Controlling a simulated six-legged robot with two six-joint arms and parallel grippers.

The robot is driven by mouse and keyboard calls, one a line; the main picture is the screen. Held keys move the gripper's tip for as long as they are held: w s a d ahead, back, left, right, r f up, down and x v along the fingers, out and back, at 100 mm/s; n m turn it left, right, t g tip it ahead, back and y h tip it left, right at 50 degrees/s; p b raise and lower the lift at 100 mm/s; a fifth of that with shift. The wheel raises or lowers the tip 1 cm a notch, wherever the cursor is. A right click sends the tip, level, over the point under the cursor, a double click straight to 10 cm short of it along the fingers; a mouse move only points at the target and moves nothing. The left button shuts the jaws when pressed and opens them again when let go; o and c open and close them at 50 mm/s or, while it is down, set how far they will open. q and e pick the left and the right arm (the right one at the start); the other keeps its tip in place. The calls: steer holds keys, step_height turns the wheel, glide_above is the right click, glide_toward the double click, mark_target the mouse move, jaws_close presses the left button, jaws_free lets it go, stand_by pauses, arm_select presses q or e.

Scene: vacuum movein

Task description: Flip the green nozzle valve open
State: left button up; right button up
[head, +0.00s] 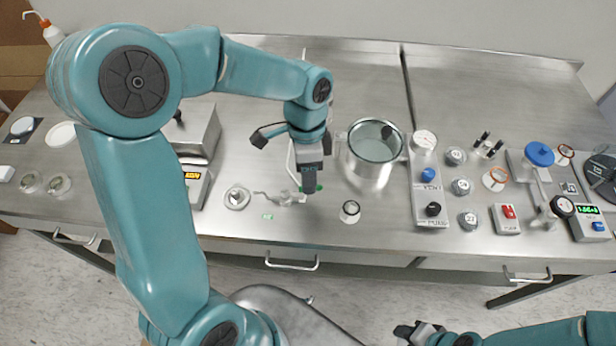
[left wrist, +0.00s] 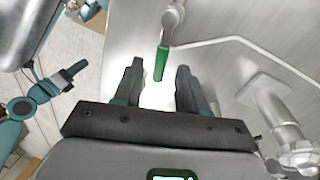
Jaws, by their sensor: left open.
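The green nozzle valve lever (left wrist: 161,63) hangs from a metal nozzle fitting (left wrist: 172,18) in the left wrist view. It lies between and just beyond the two fingertips of my left gripper (left wrist: 158,72), with a gap on each side. In the head view only a small part of the green lever (head: 319,188) shows beside my left gripper (head: 308,188), which hides the rest. My left gripper is open and empty, pointing down over the bench. My right gripper (head: 413,331) is low at the front, away from the valve; its jaw opening is unclear.
A glass-topped metal chamber (head: 372,160) stands right of my left gripper. A small clear jar (head: 350,211) stands close to its front right. A metal fitting with a flange (head: 237,197) lies to the left. A VENT/PUMP control panel (head: 430,190) stands farther right.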

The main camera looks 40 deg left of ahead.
arm_select(q)
steer(key=shift+d+f, duration=0.2)
steer(key=shift+f, duration=0.7)
steer(key=shift+s, duration=0.1)
jaws_close()
steer(key=shift+s+d+m+y, duration=0.15)
steer(key=shift+d+m, duration=0.05)
steer(key=shift+m, duration=0.4)
steer(key=shift+s+d+m+y, duration=0.15)
steer(key=shift+m, duration=0.45)
jaws_free()
